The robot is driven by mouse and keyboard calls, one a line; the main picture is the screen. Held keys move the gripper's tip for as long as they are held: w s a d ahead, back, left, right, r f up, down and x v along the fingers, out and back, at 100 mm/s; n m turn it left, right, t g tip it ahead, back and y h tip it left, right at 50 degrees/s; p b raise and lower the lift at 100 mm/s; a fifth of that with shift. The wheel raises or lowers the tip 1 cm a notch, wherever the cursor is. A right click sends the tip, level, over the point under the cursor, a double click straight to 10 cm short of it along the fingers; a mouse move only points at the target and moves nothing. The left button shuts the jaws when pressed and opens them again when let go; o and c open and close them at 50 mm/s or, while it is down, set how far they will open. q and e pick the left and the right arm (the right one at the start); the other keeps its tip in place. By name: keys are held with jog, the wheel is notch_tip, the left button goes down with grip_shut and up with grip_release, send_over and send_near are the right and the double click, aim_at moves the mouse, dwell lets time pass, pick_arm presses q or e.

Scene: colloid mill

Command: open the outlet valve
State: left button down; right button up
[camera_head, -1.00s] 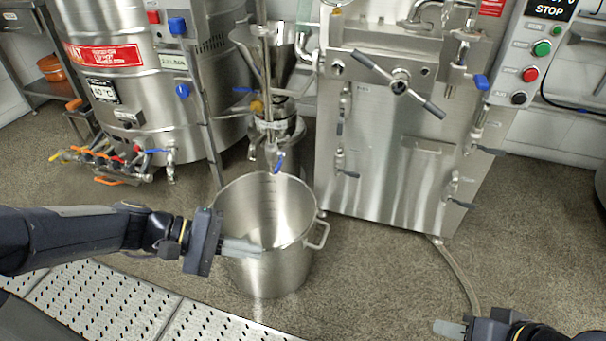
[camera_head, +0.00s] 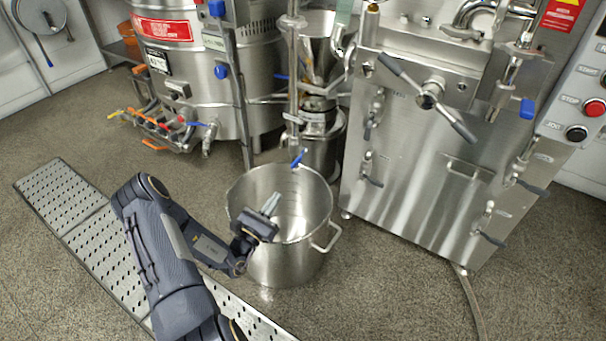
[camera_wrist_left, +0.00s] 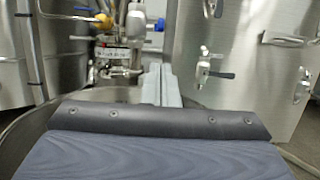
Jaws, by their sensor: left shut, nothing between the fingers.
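A small valve with a blue lever (camera_head: 298,158) hangs on the outlet at the bottom of the mill's upright pipe, above the steel pot (camera_head: 258,262). I take this for the outlet valve. My left gripper (camera_head: 270,203) is shut and empty. It is over the pot's opening, below the blue lever and apart from it. In the left wrist view the closed fingers (camera_wrist_left: 161,85) point towards the mill's outlet pipework (camera_wrist_left: 120,58); I cannot clearly make out the lever there. My right gripper is not in view.
A large steel cabinet (camera_head: 420,190) with several small valves stands right of the pot. A steel tank (camera_head: 180,75) with coloured taps (camera_head: 160,123) stands at the left. A perforated floor grate (camera_head: 65,200) runs beneath my left arm. A hose (camera_head: 470,300) lies at the right.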

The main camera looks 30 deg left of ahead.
aim_at(296, 162)
pick_arm(q)
jog(key=shift+w, duration=0.1)
jog(key=b+x, duration=0.3)
jog(key=x, duration=0.6)
jog(key=shift+w, duration=0.4)
jog(key=shift+d+r, duration=0.1)
jog(key=shift+r, duration=0.05)
